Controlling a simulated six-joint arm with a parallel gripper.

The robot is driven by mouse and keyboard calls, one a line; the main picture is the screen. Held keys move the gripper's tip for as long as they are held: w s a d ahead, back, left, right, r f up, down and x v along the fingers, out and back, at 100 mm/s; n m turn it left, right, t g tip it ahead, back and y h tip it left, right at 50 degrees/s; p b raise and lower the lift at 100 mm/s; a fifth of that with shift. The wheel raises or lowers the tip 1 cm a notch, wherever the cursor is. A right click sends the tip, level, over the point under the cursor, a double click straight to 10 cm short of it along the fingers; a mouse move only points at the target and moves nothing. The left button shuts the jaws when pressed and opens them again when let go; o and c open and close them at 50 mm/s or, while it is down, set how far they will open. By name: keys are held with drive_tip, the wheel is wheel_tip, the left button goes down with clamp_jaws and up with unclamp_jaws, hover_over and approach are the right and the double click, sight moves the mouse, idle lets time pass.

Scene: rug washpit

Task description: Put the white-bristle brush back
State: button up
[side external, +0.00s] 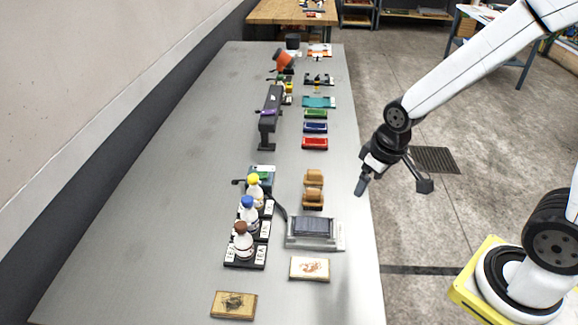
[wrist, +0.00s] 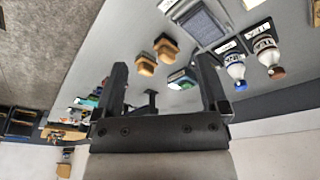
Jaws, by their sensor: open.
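Two tan wooden block brushes stand one behind the other on the grey bench, right of its middle: a nearer one (side external: 313,196) and a farther one (side external: 314,177). They also show in the wrist view, one beside the tray (wrist: 165,47) and one lower left (wrist: 146,65). Bristle colour is too small to tell, so I cannot say which is the white-bristle brush. My gripper (side external: 362,186) hangs at the bench's right edge, apart from the brushes and to their right. In the wrist view its two fingers (wrist: 163,75) are spread with nothing held between them.
A grey framed tray (side external: 340,241) stands nearer than the brushes. Capped bottles (side external: 249,217) stand on labelled pads to the left. Red (side external: 315,143), blue (side external: 315,127) and green (side external: 316,114) pieces lie farther back. The bench's left side is clear.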

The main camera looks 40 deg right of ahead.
drive_tip(key=s, duration=0.1)
drive_tip(key=s+m, duration=0.1)
drive_tip(key=s, duration=0.1)
drive_tip(key=shift+a+f, duration=0.15)
